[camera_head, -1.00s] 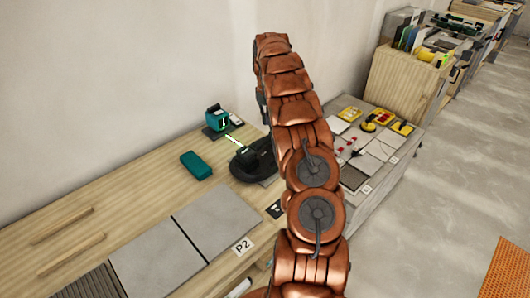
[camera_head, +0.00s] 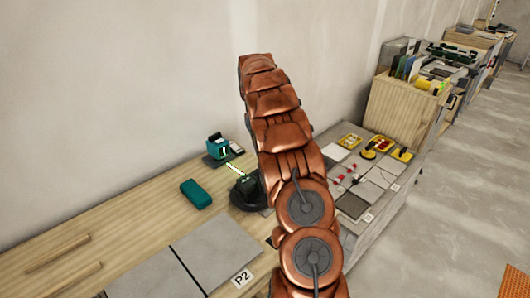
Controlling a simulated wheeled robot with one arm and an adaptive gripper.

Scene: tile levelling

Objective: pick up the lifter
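A small yellow and black hand tool (camera_head: 369,153), which looks like a suction lifter, lies on the far grey-topped bench among tiles and yellow trays. Another yellow piece with a dark part (camera_head: 402,155) lies to its right near the bench edge; I cannot tell for sure which one is the lifter. My copper-coloured arm rises through the middle of the view, left of both. My gripper does not show, so its fingers and any contents are unseen.
The wooden bench (camera_head: 140,222) holds large grey tiles, a teal case (camera_head: 196,194), a teal device (camera_head: 218,147) with a green glow, and a black round-based item (camera_head: 247,192). A wooden cabinet (camera_head: 398,108) stands beyond. The floor (camera_head: 450,220) at right is mostly clear.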

